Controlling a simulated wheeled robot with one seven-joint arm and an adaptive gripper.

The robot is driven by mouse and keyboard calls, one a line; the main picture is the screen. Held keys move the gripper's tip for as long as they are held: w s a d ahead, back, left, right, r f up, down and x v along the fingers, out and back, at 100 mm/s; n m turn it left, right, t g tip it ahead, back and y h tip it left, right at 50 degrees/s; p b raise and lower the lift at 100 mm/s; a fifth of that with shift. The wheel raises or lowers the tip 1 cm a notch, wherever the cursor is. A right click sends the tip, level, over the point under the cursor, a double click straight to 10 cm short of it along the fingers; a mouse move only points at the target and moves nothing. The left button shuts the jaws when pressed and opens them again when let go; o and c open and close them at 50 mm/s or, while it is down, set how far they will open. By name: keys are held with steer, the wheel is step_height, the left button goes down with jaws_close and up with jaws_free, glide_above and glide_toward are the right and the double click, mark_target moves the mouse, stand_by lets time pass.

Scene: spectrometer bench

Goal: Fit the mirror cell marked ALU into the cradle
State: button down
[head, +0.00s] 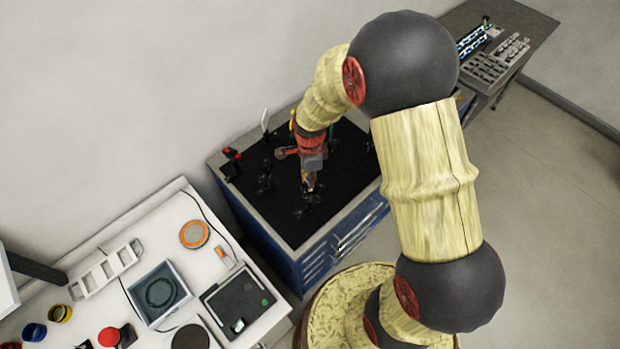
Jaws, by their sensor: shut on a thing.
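My gripper (309,186) points down over the black top (283,221) of the blue cabinet, near its middle. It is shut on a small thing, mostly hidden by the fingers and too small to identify. A dark mount (304,211) stands just below and in front of the fingertips; I cannot tell whether it is the cradle or whether the held thing touches it. Another dark mount (265,184) stands to the left. No ALU mark is readable. On the white bench, an orange-rimmed disc (194,234), a yellow ring (60,313) and a blue ring (35,332) lie apart.
A red-topped post (232,156) and a pale upright piece (265,122) stand at the cabinet's back left. The white bench holds a grey tray (159,294), a slotted rack (105,270), a black pad (238,303) and a red button (109,337). Clear floor lies right.

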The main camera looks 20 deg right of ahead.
steer(key=shift+f, duration=0.4)
steer(key=c, duration=1.9)
jaws_free()
steer(key=shift+o, duration=0.5)
step_height(320, 180, up, 12)
